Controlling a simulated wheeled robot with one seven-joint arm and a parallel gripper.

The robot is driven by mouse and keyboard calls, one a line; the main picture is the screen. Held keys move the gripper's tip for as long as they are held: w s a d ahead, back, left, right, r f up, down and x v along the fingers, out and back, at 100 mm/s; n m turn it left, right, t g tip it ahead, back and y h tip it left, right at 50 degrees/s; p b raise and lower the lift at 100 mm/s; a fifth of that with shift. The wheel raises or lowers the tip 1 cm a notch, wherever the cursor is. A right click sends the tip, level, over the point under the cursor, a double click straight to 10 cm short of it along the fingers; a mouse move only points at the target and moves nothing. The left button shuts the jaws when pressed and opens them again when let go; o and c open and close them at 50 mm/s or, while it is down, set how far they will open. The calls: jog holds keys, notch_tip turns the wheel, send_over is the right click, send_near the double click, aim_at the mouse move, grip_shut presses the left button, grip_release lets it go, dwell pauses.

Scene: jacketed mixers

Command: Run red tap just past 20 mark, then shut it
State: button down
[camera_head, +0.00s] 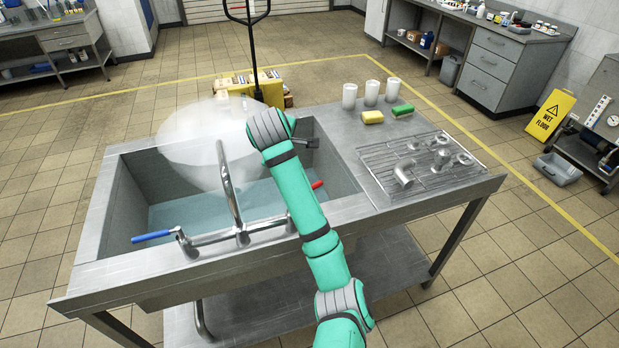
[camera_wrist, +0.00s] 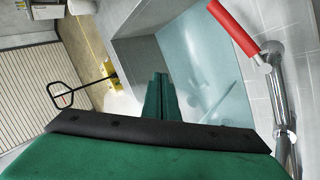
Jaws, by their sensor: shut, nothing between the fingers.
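The red tap lever (camera_head: 317,185) shows just right of my arm at the sink's near edge. In the wrist view the red lever (camera_wrist: 233,25) is at the upper right, on a chrome valve. My gripper (camera_wrist: 160,98) is shut and empty over the sink, apart from the lever. In the head view my arm hides the gripper's fingers and part of the red tap's body. The curved spout (camera_head: 228,185) stands over the sink, with the blue lever (camera_head: 152,237) at left. Bluish water (camera_head: 180,212) lies in the sink (camera_head: 128,200). No 20 mark is readable.
A whitish translucent haze (camera_head: 190,150) hangs over the sink's back left. The drainboard (camera_head: 350,155) at right holds several metal fittings, white cups (camera_head: 372,92) and two sponges (camera_head: 372,117). A yellow wet-floor sign (camera_head: 550,115) and a cart with a gauge (camera_head: 612,121) stand at far right.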

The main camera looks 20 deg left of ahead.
jog(key=s+d+r+m+g, duration=0.1)
jog(key=d+r+m+g, duration=0.3)
jog(key=d+m+g, duration=0.25)
notch_tip(320, 180, down, 10)
jog(key=d, duration=0.1)
jog(key=shift+s+d+r+y, duration=0.2)
jog(key=shift+s+d+y, duration=0.05)
jog(key=shift+s+y, duration=0.2)
jog(key=shift+w, duration=0.1)
dwell(0.3)
